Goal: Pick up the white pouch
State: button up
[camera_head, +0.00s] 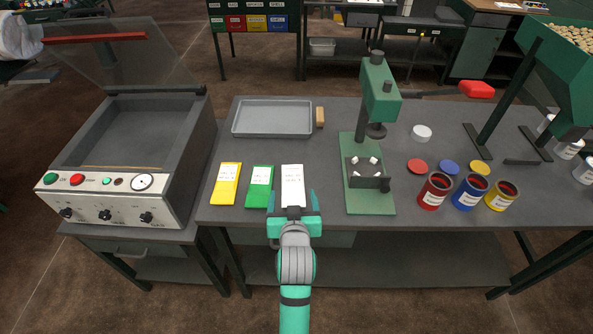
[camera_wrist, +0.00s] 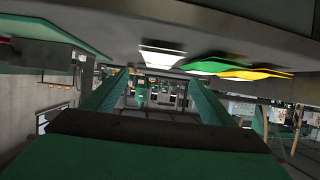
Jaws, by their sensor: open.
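The white pouch (camera_head: 292,180) lies flat on the grey workbench, at the right end of a row with a green pouch (camera_head: 259,187) and a yellow pouch (camera_head: 226,184). My gripper (camera_head: 297,203) is at the bench's front edge, at the near end of the white pouch, and covers part of it. In the wrist view, the picture is turned over, with the bench at the top. There the white pouch (camera_wrist: 162,57) shows just above the gap between my two spread green fingers (camera_wrist: 158,88). Nothing is between the fingers.
A green press (camera_head: 372,140) stands right of the white pouch. An empty grey tray (camera_head: 272,118) and a wooden block (camera_head: 320,117) lie behind. A sealing machine (camera_head: 130,160) stands left. Red, blue and yellow paint cans (camera_head: 469,193) stand right.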

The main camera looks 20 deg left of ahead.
aim_at(293, 180)
jog(key=x, duration=0.3)
jog(key=shift+w+a, duration=0.1)
jog(key=shift+w, duration=0.3)
jog(key=shift+w+f, duration=0.35)
jog(key=shift+w, duration=0.15)
jog(key=shift+x, duration=2.8)
jog(key=shift+a+r, duration=0.1)
jog(key=c, duration=1.2)
